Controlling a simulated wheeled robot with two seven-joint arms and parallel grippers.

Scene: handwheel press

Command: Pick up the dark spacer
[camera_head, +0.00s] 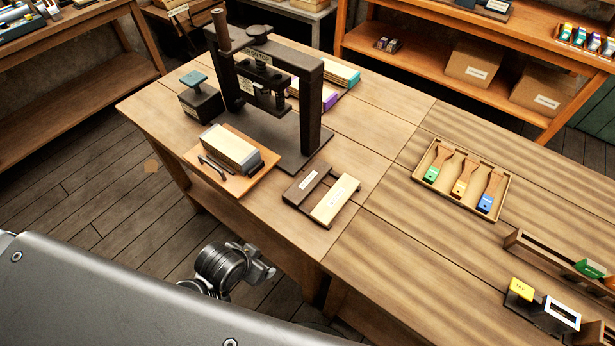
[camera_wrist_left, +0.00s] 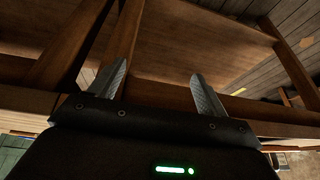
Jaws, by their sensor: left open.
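My left gripper (camera_head: 264,271) is low in front of the table's near edge, apart from both spacers. In the left wrist view, its two fingers (camera_wrist_left: 158,86) are spread and empty, facing the table's wooden underframe. Neither spacer shows in that view. My right gripper is not in view.
The dark handwheel press (camera_head: 312,115) stands behind the spacers. A board (camera_head: 228,181) with a pale block and black handle lies to their left. The table between spacers and tray is clear. The near table edge lies above my gripper.

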